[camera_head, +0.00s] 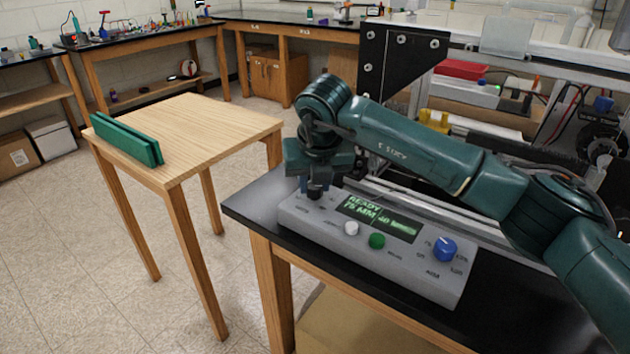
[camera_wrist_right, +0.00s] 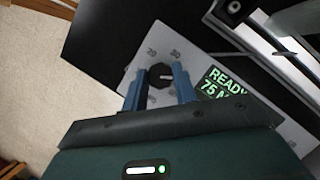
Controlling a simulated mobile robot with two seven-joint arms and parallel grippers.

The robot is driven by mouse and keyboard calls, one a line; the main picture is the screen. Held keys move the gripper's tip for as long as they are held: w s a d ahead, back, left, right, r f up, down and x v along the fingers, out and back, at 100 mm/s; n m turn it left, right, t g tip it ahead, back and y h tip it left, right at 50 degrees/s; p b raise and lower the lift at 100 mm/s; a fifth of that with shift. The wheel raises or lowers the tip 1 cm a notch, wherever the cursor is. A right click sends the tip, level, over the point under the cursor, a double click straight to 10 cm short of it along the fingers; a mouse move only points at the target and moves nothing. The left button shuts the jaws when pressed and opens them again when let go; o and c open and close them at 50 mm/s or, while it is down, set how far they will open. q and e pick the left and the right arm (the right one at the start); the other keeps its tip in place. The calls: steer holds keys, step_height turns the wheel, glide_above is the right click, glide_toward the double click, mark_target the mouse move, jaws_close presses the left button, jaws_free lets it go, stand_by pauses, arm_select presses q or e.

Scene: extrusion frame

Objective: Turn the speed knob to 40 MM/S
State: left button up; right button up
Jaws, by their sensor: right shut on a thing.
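The grey control box (camera_head: 400,262) lies on the black bench, with a green display (camera_head: 378,218) reading "READY" and "75 MM 40" plus a bar. A black knob (camera_head: 316,193) sits at its far left. In the right wrist view this knob (camera_wrist_right: 159,74) has a light pointer mark toward the right, with small numbers around it, hard to read. My right gripper (camera_head: 310,185) reaches down onto the knob. Its blue fingers (camera_wrist_right: 160,84) are shut on the knob's sides. My left gripper is in neither view.
The box also carries a white button (camera_head: 351,228), a green button (camera_head: 377,241) and a blue knob (camera_head: 445,249). A black bracket (camera_head: 402,55) and rails stand behind. A wooden table (camera_head: 205,135) with a green rail piece (camera_head: 127,139) stands left, across a floor gap.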

steer(key=o, duration=1)
steer(key=shift+r, duration=0.1)
steer(key=b+v, duration=0.1)
steer(key=v, duration=1.2)
